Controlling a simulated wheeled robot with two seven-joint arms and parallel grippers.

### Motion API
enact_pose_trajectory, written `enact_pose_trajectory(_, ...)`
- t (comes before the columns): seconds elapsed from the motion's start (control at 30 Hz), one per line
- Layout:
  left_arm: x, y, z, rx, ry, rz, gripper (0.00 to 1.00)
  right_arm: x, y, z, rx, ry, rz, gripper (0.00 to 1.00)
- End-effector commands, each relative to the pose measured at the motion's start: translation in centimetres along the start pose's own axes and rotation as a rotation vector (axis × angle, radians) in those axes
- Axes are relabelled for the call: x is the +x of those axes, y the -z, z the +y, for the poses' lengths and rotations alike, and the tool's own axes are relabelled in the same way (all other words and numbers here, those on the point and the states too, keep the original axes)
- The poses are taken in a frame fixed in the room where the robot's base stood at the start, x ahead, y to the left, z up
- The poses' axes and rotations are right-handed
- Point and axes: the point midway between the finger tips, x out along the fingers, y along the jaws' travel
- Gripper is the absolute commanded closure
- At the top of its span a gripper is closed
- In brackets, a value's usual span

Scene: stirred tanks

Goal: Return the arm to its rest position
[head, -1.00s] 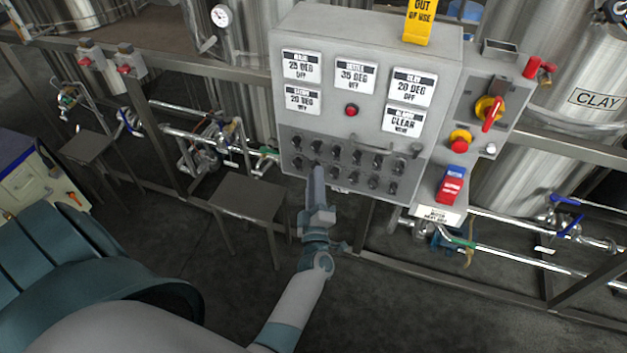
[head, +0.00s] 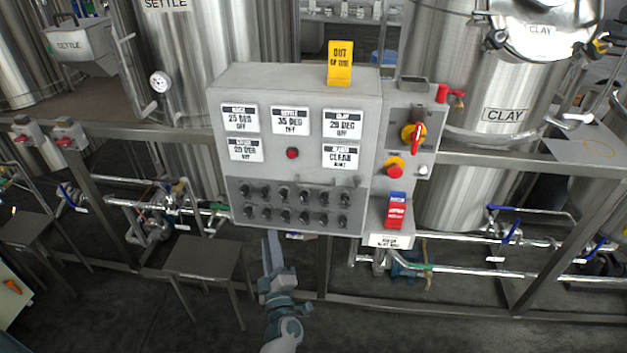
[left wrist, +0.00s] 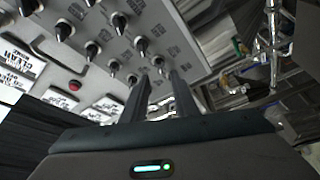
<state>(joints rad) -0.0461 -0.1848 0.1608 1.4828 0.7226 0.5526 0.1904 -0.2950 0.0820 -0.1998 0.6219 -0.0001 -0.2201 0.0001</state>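My left gripper (head: 271,240) comes up from the bottom of the head view. Its fingertips are near the lower edge of the grey control panel (head: 225,95), below the rows of black knobs (head: 284,205). In the left wrist view the two fingers (left wrist: 163,76) stand apart with nothing visible between them. The panel's knobs (left wrist: 142,45) and white labels show beyond them at the upper left. Whether the fingertips are clear of the panel in depth is hard to tell. My right gripper is in neither view.
A small dark table (head: 203,256) stands left of my left gripper. A steel rail and pipes (head: 470,262) run along the right. A red switch (head: 416,140) and red tag (head: 396,212) are on the panel's right side. A yellow "out of use" sign (head: 340,62) stands on top. Steel tanks stand behind.

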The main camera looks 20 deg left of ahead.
Motion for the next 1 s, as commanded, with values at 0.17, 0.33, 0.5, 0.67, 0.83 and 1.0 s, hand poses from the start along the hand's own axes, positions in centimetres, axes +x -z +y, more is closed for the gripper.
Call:
enact_pose_trajectory(0.17, -0.2, -0.3, -0.3, 0.008, 0.002, -0.010, 0.73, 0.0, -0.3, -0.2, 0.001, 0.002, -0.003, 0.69)
enact_pose_trajectory(0.33, -1.5, -2.7, -2.2, 0.070, 0.012, -0.092, 0.73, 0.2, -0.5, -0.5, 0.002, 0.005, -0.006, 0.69)
enact_pose_trajectory(0.5, -5.1, -7.6, -6.8, 0.206, 0.035, -0.274, 0.73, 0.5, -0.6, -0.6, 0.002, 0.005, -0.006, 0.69)
enact_pose_trajectory(0.67, -10.9, -12.4, -13.0, 0.376, 0.063, -0.501, 0.73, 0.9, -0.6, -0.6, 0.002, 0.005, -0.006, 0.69)
enact_pose_trajectory(0.83, -18.4, -15.7, -20.1, 0.552, 0.094, -0.743, 0.73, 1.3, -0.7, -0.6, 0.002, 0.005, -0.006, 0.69)
enact_pose_trajectory(1.0, -26.5, -16.7, -27.2, 0.718, 0.124, -0.974, 0.73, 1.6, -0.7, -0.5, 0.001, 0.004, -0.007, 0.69)
